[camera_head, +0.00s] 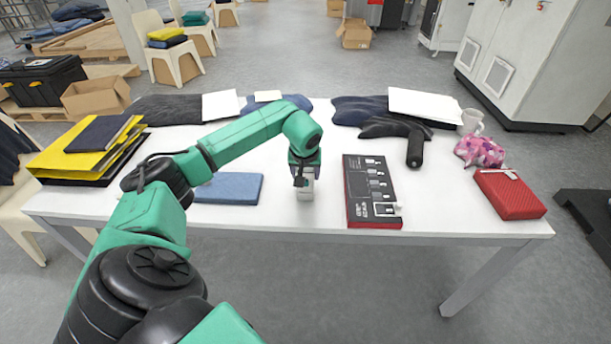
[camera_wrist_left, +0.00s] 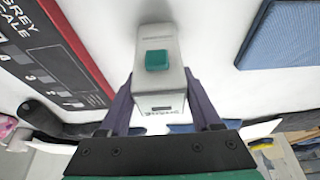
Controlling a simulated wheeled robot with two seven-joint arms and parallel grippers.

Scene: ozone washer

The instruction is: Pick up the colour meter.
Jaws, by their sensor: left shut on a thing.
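The colour meter (camera_head: 305,190) is a small white device below my left gripper (camera_head: 304,168), over the middle of the white table (camera_head: 285,221). In the left wrist view the meter (camera_wrist_left: 160,92) shows a green square button and a small dark display. The fingers of my left gripper stand on both sides of it and are shut on it. Whether its base touches the table I cannot tell. My right gripper is not in view.
A black and red grey scale case (camera_head: 370,185) lies just right of the meter, a blue flat case (camera_head: 228,188) to the left. Bare table surrounds the meter.

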